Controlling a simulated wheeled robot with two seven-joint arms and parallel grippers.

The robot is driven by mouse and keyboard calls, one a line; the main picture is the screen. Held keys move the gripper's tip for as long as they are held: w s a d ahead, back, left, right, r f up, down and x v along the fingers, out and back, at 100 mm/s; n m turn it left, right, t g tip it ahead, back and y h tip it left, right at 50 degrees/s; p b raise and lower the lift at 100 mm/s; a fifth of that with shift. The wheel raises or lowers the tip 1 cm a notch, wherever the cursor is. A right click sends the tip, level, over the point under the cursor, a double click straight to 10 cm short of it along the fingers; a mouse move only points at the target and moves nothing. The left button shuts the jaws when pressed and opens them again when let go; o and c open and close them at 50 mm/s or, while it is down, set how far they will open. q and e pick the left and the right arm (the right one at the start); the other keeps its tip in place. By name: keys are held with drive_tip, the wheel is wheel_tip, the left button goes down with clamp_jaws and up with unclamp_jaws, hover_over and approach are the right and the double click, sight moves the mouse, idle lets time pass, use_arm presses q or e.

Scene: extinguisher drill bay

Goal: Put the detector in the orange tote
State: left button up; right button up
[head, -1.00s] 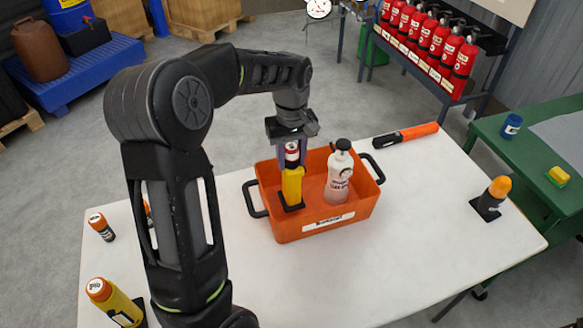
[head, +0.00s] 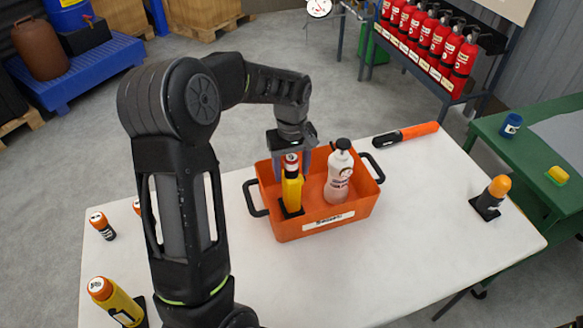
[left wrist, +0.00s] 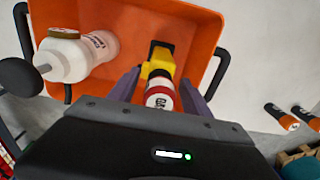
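The detector, which I take to be the yellow upright piece (head: 292,192) with a red-and-white top and black base, stands inside the orange tote (head: 325,228), in its left part. In the left wrist view the detector (left wrist: 161,68) lies between my fingers, its top towards me. My left gripper (head: 291,170) is above the tote, its fingers spread on either side of the detector's upper part with visible gaps. A white bottle (head: 338,180) with a dark cap stands beside it in the tote. My right gripper is not in view.
The tote has black side handles and stands on a white table (head: 410,220). A black-and-orange tool (head: 406,135) lies behind it. Front right is clear.

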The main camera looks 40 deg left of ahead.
use_arm(q)
drive_tip(key=shift+r, duration=0.1)
wheel_tip(320, 180, up, 12)
drive_tip(key=shift+r+b, duration=0.1)
drive_tip(key=shift+b, duration=0.35)
idle(1.0)
